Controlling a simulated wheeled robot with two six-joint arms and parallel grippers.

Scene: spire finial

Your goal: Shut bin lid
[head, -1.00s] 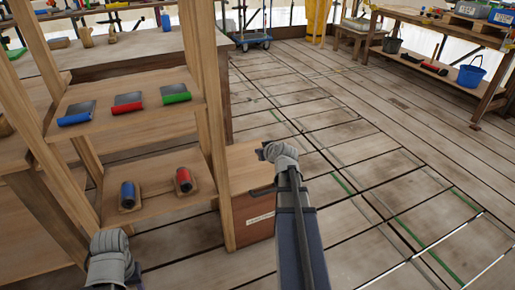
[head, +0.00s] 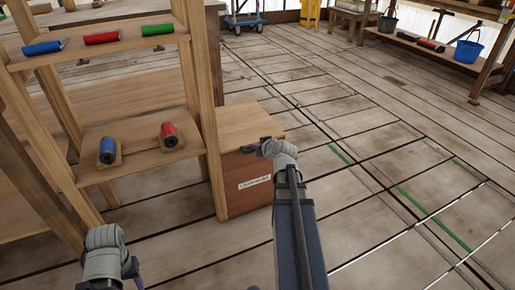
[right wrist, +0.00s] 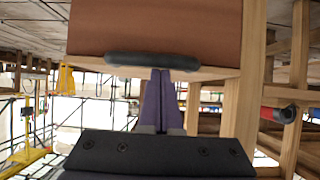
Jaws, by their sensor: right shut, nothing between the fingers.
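The bin is a red-brown box (head: 240,195) with a pale label, beside the shelf. Its wooden lid (head: 240,122) looks flat across the top in the head view. My right gripper (head: 262,147) is at the lid's front right edge, shut and empty. In the right wrist view its purple fingers (right wrist: 158,95) point at the dark handle (right wrist: 152,61) on the lid edge; I cannot tell if they touch. The red-brown front (right wrist: 155,28) fills the top of that view. My left gripper (head: 130,268) is low at the left, its fingers unclear.
A wooden shelf (head: 203,90) stands left of the bin, holding blue and red cylinders (head: 107,150) on blocks and coloured-handled tools above. Plank floor (head: 400,150) is open to the right.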

